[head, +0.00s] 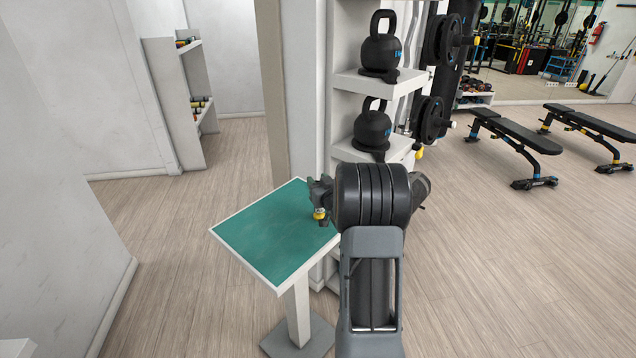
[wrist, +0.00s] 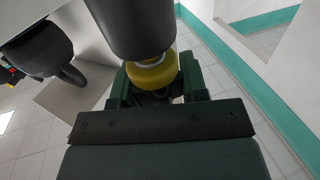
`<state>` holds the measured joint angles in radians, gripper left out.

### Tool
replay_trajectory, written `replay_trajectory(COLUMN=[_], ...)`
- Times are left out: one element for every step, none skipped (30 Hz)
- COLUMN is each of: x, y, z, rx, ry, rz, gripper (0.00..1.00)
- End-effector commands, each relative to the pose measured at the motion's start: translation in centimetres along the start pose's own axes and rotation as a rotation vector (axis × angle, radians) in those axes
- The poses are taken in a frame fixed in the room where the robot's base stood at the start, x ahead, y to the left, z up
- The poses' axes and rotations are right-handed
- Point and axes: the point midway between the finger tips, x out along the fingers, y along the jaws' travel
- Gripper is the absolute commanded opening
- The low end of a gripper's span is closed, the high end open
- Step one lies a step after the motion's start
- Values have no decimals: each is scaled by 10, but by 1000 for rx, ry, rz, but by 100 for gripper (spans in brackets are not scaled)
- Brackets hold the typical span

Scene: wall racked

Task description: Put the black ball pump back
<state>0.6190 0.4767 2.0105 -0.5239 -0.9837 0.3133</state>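The black ball pump (wrist: 130,25) shows large at the top of the wrist view, a dark cylinder with a yellow collar (wrist: 155,72). My gripper (wrist: 156,90) has one finger on each side of the yellow collar and appears shut on it. The pump's far end is cut off by the frame edge. In the head view my gripper (head: 320,192) is over the right part of the green-topped stand (head: 265,235), left of the white rack (head: 385,85). A small yellow and dark part of the pump (head: 320,214) shows just below it; the rest is hidden.
Black kettlebells (head: 380,50) (head: 372,130) sit on the rack's shelves close right of my gripper. One kettlebell (wrist: 40,50) is near the pump in the wrist view. The stand's visible top is clear. Weight plates (head: 440,40) hang right of the rack; benches (head: 515,135) stand farther right.

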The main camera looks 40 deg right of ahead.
Motion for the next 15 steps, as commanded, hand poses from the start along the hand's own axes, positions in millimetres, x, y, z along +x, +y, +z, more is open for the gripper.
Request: replay_trajectory(x=[0,0,0,0,0,0,0,0,0,0,0,0,0,0,0], y=[0,0,0,0,0,0,0,0,0,0,0,0,0,0,0], z=[0,0,0,0,0,0,0,0,0,0,0,0,-1,-1,-2], rx=[0,0,0,0,0,0,0,0,0,0,0,0,0,0,0], ry=[0,0,0,0,0,0,0,0,0,0,0,0,0,0,0], rz=[0,0,0,0,0,0,0,0,0,0,0,0,0,0,0], gripper=[45,48,52,55,58,62,64,64,64,64,64,64,64,64,64])
